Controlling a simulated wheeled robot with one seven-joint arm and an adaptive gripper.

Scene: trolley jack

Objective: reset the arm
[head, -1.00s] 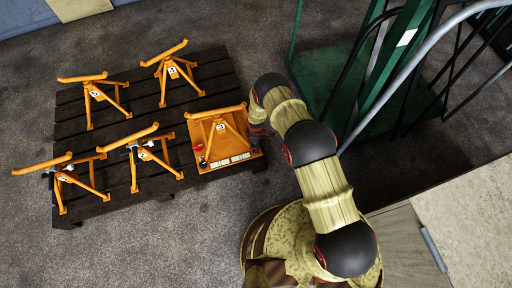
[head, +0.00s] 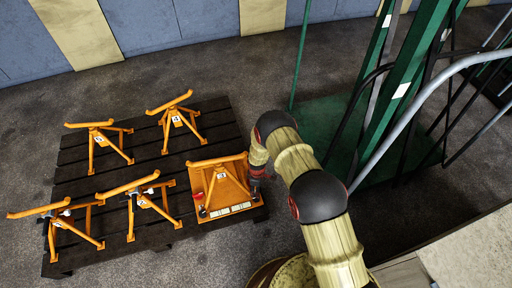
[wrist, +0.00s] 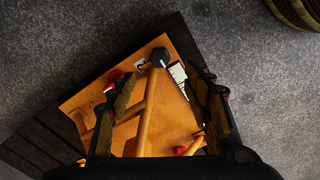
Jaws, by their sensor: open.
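My arm (head: 315,200) reaches up from the bottom of the head view and bends down at the right edge of an orange plate (head: 240,202). My gripper (wrist: 163,88) is open in the wrist view, with one finger on each side of the picture. Below and between the fingers is the orange plate, with an orange frame (wrist: 148,108) and a black round knob (wrist: 159,55) on it. I cannot tell whether the fingers touch anything. In the head view the fingers are too small to make out.
The plate lies on the right part of a dark slatted pallet (head: 150,162). Several orange stands (head: 182,118) stand on the pallet. A green rack (head: 405,85) with grey rails is to the right of my arm. Bare floor (head: 200,72) lies behind the pallet.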

